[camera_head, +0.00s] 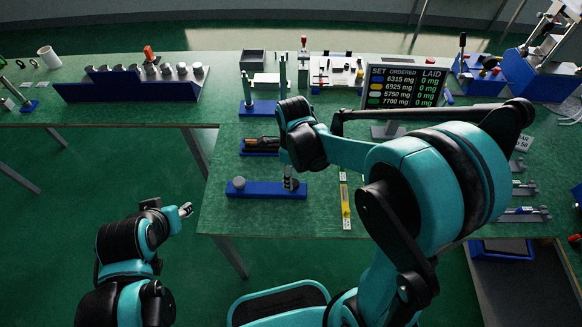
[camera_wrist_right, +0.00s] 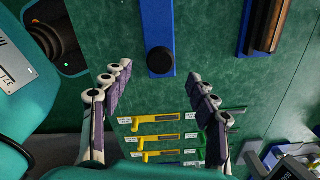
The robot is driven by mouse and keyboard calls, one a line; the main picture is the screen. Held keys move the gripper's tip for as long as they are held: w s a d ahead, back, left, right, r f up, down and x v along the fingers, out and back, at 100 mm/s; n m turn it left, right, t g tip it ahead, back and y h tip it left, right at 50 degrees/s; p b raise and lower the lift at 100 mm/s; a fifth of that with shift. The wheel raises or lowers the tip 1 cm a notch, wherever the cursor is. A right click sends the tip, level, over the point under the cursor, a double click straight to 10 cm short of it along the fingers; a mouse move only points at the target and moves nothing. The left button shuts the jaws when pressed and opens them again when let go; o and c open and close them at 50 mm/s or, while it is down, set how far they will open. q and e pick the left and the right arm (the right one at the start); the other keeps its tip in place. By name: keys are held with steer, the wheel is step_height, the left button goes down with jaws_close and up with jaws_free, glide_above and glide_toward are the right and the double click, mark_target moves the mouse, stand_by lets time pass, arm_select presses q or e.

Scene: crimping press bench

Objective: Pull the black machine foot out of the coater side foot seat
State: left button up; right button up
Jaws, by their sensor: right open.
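The blue foot seat bar (camera_head: 262,190) lies near the front edge of the bench, with a grey round piece (camera_head: 238,183) at its left end. The black machine foot (camera_wrist_right: 160,61) shows in the right wrist view as a dark round top at one end of the blue bar (camera_wrist_right: 158,20).
A blue holder with a brown and black piece (camera_head: 262,145) lies behind the bar. A yellow strip tool (camera_head: 345,205) lies to its right. Stands (camera_head: 262,105), a display (camera_head: 402,87) and a blue rack (camera_head: 130,88) are further back. Green bench is bare left of the bar.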

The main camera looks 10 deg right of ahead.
step_height(320, 180, down, 6)
steer(key=shift+f+b, duration=0.15)
steer(key=shift+b, duration=1.05)
steer(key=c, duration=1.3)
steer(key=shift+c, duration=0.2)
steer(key=shift+r+p, duration=0.8)
steer(key=shift+r, duration=0.25)
steer(key=shift+r+p, duration=1.1)
steer(key=shift+r, duration=0.35)
